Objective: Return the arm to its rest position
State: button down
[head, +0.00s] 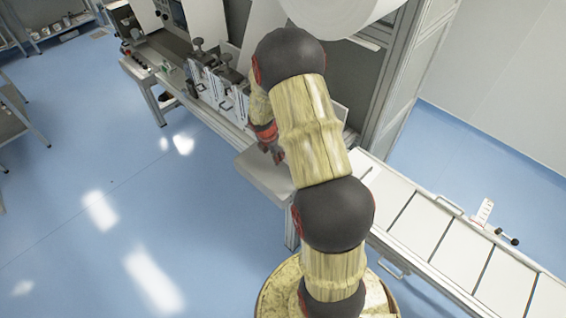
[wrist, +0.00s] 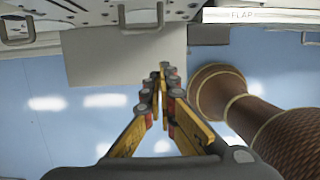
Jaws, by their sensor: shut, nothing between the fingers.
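My gripper (wrist: 162,72) is in the middle of the wrist view, with its yellow and grey fingers brought together at the tips. It is shut and holds nothing. In the wrist view the fingertips overlap the edge of a pale grey panel (wrist: 100,62), with the blue floor below. In the head view my arm is bent over the machine's front, and it hides most of my gripper. Only a red and dark part near the gripper (head: 268,138) shows, above the grey shelf (head: 262,178).
The machine (head: 205,85) with clamps and handles runs along the back. A conveyor-like bench (head: 430,235) with white panels extends to the lower right. A large white roll (head: 340,12) hangs above the arm. The blue floor (head: 90,170) at left is open. Shelving stands at the far left.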

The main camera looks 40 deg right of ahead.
jog(key=v, duration=0.5)
jog(key=shift+a+r, duration=0.15)
jog(key=shift+r, duration=0.15)
